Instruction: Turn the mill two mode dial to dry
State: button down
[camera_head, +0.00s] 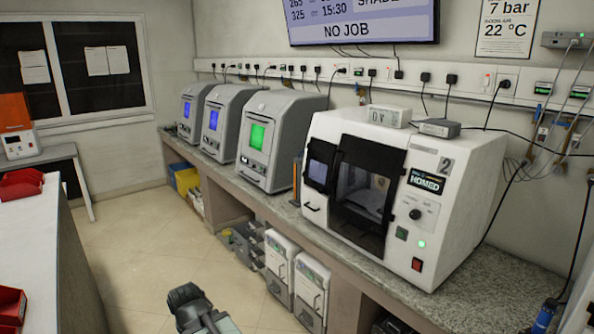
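Mill two (462,190) is the white machine marked "2" on the counter at the right. Its dark-windowed door (365,195) looks shut. The mode dial (415,214) is a small dark round knob on a light panel on the right of its front, below a display (425,180) reading "HOMED". The dial's setting and its printed labels are too small to read. My gripper (184,294) is at the bottom of the view, over the floor, left of the counter and well apart from the mill. Its fingers are too unclear to tell open from shut.
Several grey machines (277,140) with lit screens stand farther left along the counter (520,297). White-fronted units (312,290) sit below it. A green button (402,233) and a red switch (417,264) are near the dial. A white bench (45,250) with red trays is at left; the floor (140,225) between is clear.

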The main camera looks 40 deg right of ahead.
aim_at(415, 214)
jog(key=z, duration=1.55)
